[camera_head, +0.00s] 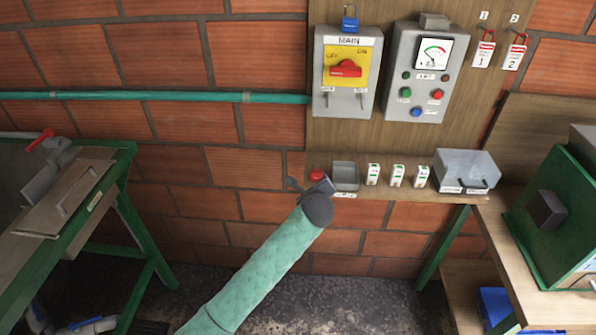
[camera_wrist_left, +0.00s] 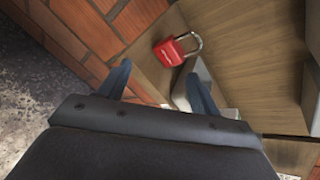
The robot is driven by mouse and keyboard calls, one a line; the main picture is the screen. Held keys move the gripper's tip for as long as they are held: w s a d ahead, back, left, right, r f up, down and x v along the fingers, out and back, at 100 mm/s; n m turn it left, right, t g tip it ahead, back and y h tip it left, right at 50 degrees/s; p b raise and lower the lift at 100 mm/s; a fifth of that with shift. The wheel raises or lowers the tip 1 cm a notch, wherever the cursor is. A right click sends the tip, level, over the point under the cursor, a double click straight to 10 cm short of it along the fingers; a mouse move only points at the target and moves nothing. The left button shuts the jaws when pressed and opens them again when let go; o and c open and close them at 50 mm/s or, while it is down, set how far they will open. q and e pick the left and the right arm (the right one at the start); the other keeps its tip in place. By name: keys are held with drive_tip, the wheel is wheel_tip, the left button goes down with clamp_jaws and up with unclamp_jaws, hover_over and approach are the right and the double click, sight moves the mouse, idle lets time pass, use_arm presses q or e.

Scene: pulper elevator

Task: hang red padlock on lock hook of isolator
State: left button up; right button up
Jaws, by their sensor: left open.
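The red padlock (camera_head: 317,174) sits at the left end of the narrow wooden shelf under the board. In the left wrist view the red padlock (camera_wrist_left: 174,52) shows with its metal shackle, ahead of the fingertips and apart from them. My left gripper (camera_head: 308,184) is at the shelf's left end, close to the padlock; in the wrist view its two fingers (camera_wrist_left: 158,82) are spread and empty. The isolator (camera_head: 346,72) is the grey MAIN box with a yellow plate and red handle. Two small metal hooks (camera_head: 328,99) show on its lower front. My right gripper is not in view.
A small grey tray (camera_head: 346,172) stands right beside the padlock, with several white labelled blocks (camera_head: 397,175) and a grey bin (camera_head: 467,170) further right. A blue padlock (camera_head: 349,20) is on top of the isolator. A control box (camera_head: 419,70) hangs to its right.

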sight(317, 175)
use_arm(q)
drive_tip(key=m, duration=0.3)
drive_tip(key=w+m, duration=0.1)
drive_tip(key=m, duration=0.1)
drive_tip(key=w+r+m+t, duration=0.1)
drive_tip(key=m, duration=0.2)
drive_tip(key=shift+d+m+p, duration=0.1)
drive_tip(key=shift+m+p, duration=0.2)
drive_tip(key=shift+p, duration=0.05)
drive_tip(key=shift+p+x, duration=0.5)
drive_tip(key=shift+x, duration=0.6)
drive_tip(key=p+x, duration=0.1)
drive_tip(key=x, duration=0.2)
drive_tip(key=shift+w+f, duration=0.1)
drive_tip(key=shift+w+f+p, duration=0.35)
drive_tip(key=shift+w, duration=0.2)
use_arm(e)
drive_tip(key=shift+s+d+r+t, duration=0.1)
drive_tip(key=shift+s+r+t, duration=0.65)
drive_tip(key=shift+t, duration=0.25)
use_arm(q)
drive_tip(key=shift+c, duration=0.4)
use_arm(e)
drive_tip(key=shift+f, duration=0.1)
use_arm(q)
drive_tip(key=c, duration=1)
